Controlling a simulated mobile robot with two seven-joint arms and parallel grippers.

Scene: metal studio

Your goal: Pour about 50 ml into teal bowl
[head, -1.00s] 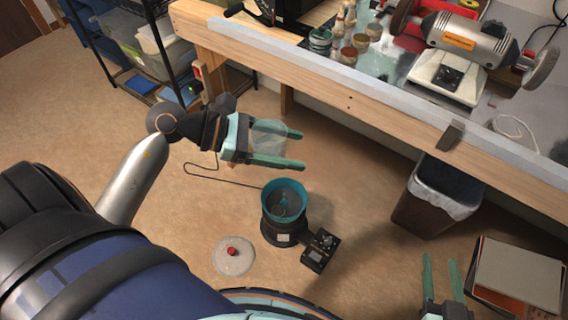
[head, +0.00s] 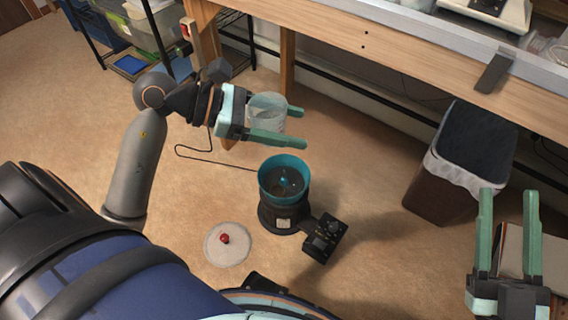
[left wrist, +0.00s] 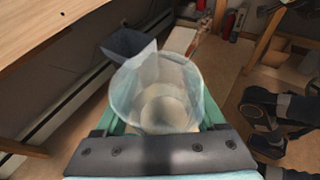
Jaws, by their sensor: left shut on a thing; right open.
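The teal bowl (head: 284,168) sits on top of a dark round machine base (head: 282,215) on the floor. It is open at the top, with a raised centre inside. My left gripper (head: 298,126) is shut on a clear cup (head: 266,113), behind and slightly left of the bowl in the head view and apart from it. The clear cup also shows in the left wrist view (left wrist: 158,90), its wide mouth visible; I cannot tell how much it contains. My right gripper (head: 509,196) is open and empty at the lower right.
A white lid with a red knob (head: 227,244) lies on the floor left of the base. A control box (head: 325,238) is attached at the base's right. A lined trash bin (head: 462,165), a workbench (head: 400,40) and a box (head: 512,250) stand to the right.

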